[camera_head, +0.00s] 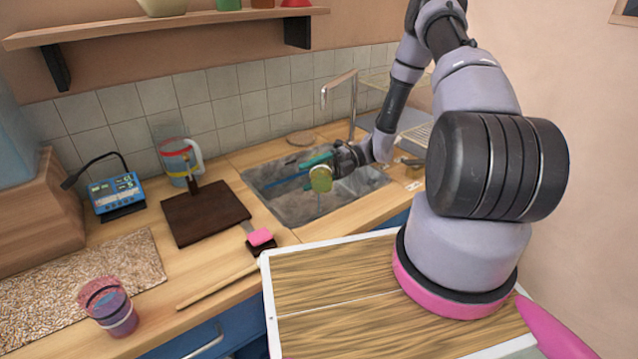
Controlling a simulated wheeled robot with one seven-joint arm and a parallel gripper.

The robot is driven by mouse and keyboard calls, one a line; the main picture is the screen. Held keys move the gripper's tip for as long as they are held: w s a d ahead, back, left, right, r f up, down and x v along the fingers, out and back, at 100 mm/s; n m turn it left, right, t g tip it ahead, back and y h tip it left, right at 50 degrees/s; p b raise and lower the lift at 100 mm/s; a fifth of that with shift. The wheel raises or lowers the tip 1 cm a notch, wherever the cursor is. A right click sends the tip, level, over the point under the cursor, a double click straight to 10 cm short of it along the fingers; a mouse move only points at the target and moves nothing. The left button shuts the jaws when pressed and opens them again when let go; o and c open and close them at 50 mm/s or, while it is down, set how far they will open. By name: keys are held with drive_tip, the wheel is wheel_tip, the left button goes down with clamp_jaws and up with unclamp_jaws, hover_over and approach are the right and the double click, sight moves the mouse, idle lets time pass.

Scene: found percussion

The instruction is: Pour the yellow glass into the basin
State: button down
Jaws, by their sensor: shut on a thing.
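The yellow glass (320,181) is small in the camera_head view, a yellow-green cup over the grey basin (288,210). My gripper (330,166) is shut on it and holds it above the basin, near its middle. The fingers partly cover the glass. How far the glass is tilted is hard to tell at this size. A faint thin pale line shows just below it; I cannot tell whether it is liquid. The basin is sunk into the wooden counter, and my arm hides part of its right side.
The tap (352,100) rises behind the basin. A teal and blue item (290,180) shows at the basin behind the glass. On the counter left are a dark board (205,212), a clear jug (180,165), a blue device (117,195), a pink sponge (260,237) and a purple cup (110,310).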

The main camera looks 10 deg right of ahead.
drive_tip(key=shift+w+r+m, duration=0.15)
drive_tip(key=shift+r+m, duration=0.2)
drive_tip(key=shift+m, duration=0.05)
idle(0.4)
